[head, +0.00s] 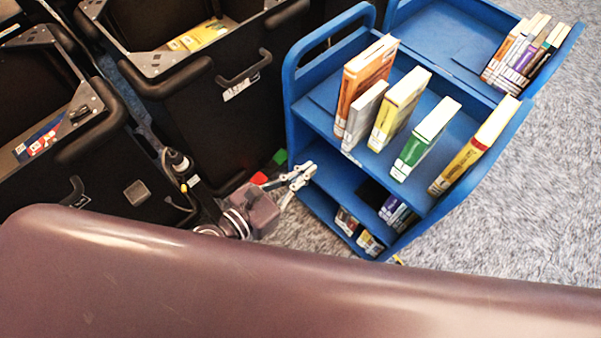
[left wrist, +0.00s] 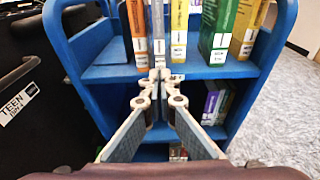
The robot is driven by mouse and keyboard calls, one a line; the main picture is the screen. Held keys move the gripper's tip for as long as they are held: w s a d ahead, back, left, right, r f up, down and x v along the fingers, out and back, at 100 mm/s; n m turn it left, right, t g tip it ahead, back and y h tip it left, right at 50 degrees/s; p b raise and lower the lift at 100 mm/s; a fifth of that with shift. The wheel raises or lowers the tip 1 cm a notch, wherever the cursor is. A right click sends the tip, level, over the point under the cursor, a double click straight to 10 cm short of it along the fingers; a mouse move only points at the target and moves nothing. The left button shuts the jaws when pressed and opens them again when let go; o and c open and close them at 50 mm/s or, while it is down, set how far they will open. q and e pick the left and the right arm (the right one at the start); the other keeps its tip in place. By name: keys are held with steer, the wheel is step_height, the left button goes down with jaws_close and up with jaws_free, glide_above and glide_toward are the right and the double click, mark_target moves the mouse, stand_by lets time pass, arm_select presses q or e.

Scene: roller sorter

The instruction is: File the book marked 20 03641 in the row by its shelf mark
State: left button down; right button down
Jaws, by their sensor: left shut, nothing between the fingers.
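A row of several books stands spaced apart on the top shelf of a blue cart (head: 292,95): an orange book (head: 366,78), a thin grey book (head: 364,117), a yellow book (head: 400,107), a green book (head: 425,139) and a yellow-brown book (head: 474,146). Their spine marks are too small to read, so I cannot tell which is 20 03641. My left gripper (head: 304,176) is shut and empty by the cart's left side. In the left wrist view its fingertips (left wrist: 160,74) lie in line with the grey book's (left wrist: 158,35) lower spine; contact is unclear. My right gripper is not in view.
More books (head: 396,212) stand on the cart's lower shelf. A second blue shelf (head: 440,35) behind holds several leaning books (head: 525,52). Black bins (head: 205,100) stand at the left. Carpet (head: 540,200) is clear at the right.

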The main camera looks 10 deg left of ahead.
arm_select(q)
steer(key=p, duration=0.2)
glide_toward(348, 134)
steer(key=w+d+f, duration=0.2)
steer(key=shift+w+d, duration=0.2)
steer(key=shift+w, duration=0.5)
steer(key=shift+w+d, duration=0.25)
steer(key=shift+w, duration=0.05)
steer(key=shift+r+x, duration=0.15)
steer(key=shift+x, duration=0.65)
steer(key=shift+r+x, duration=0.15)
steer(key=shift+x, duration=0.65)
steer(key=shift+p+x, duration=0.3)
steer(key=shift+x, duration=0.5)
steer(key=shift+w+d+r, duration=0.15)
steer(key=shift+w+d, duration=0.1)
steer(key=shift+r+x, duration=0.1)
steer(key=shift+x, duration=0.5)
steer(key=shift+r+x, duration=0.15)
steer(key=shift+x, duration=0.45)
